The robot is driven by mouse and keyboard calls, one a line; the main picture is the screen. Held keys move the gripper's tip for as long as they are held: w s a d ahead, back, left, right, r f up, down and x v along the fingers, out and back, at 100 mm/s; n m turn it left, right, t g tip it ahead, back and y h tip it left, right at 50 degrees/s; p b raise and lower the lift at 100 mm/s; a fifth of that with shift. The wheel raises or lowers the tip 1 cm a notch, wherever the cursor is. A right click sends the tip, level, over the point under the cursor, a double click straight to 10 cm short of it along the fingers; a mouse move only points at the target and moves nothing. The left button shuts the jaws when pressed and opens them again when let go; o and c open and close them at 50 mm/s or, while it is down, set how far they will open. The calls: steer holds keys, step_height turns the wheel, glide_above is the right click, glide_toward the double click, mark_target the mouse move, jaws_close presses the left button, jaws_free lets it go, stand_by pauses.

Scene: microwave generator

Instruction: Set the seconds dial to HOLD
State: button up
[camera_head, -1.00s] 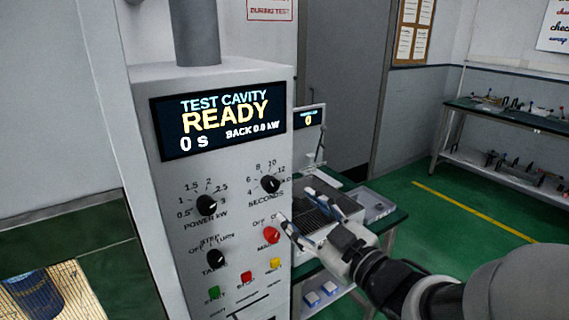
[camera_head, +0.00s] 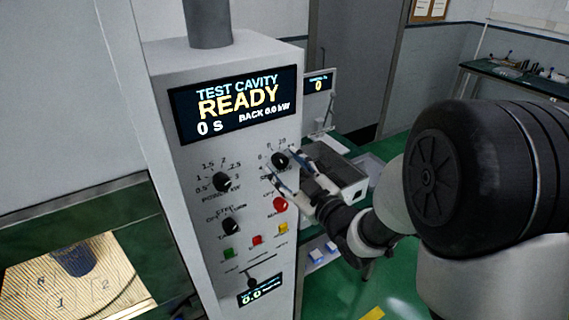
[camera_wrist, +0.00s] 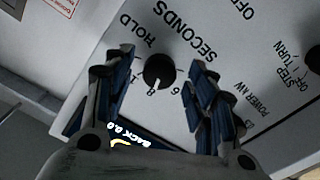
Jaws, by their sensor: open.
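The seconds dial (camera_head: 280,160) is a round black knob on the grey front panel, below the display's right end. It also shows in the wrist view (camera_wrist: 158,72), with the printed word HOLD to its upper left and the numbers 6 and 8 below. A white mark on the knob seems to point toward the 8. My gripper (camera_head: 287,170) is open in front of the dial. In the wrist view its blue-padded fingers (camera_wrist: 162,62) lie on either side of the knob, with visible gaps. Part of the dial's scale is hidden by the fingers.
The display (camera_head: 226,104) reads READY and 0 s. The power knob (camera_head: 222,182) and tap knob (camera_head: 230,226) are to the left. A red knob (camera_head: 280,204) is just below the dial, with green, red and yellow buttons lower down.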

steer(key=shift+w+a, duration=0.45)
steer(key=shift+w, duration=0.15)
steer(key=shift+c, duration=0.2)
steer(key=c, duration=1)
